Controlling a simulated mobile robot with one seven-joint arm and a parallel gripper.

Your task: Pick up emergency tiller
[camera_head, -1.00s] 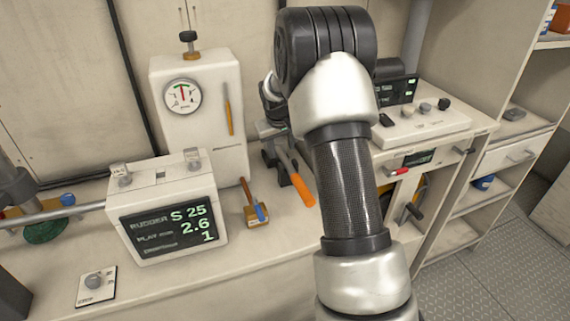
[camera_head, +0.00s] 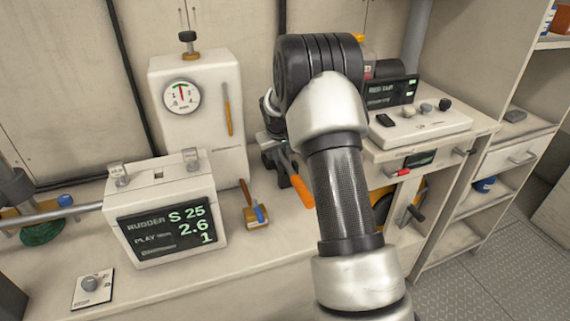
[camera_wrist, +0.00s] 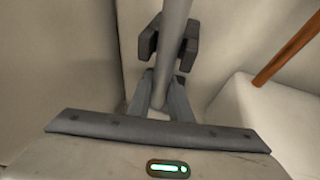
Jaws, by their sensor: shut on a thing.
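The emergency tiller shows in the wrist view as a smooth grey tube (camera_wrist: 174,30), running from the top edge down between the fingers of my gripper (camera_wrist: 165,80). My gripper is shut on this tube. Dark blocks, like a bracket, sit around or behind the tube just beyond the fingertips; I cannot tell whether they touch it. In the head view an orange grip (camera_head: 302,192) shows beside my arm, seemingly the tiller's handle. My arm hides most of the gripper and the rest of the tiller there.
A white display box (camera_head: 165,215) and a small brush (camera_head: 252,207) lie left on the bench. A gauge cabinet (camera_head: 200,120) stands behind. A control panel (camera_head: 425,125) is close on the right. An orange-brown rod (camera_wrist: 288,52) shows in the wrist view.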

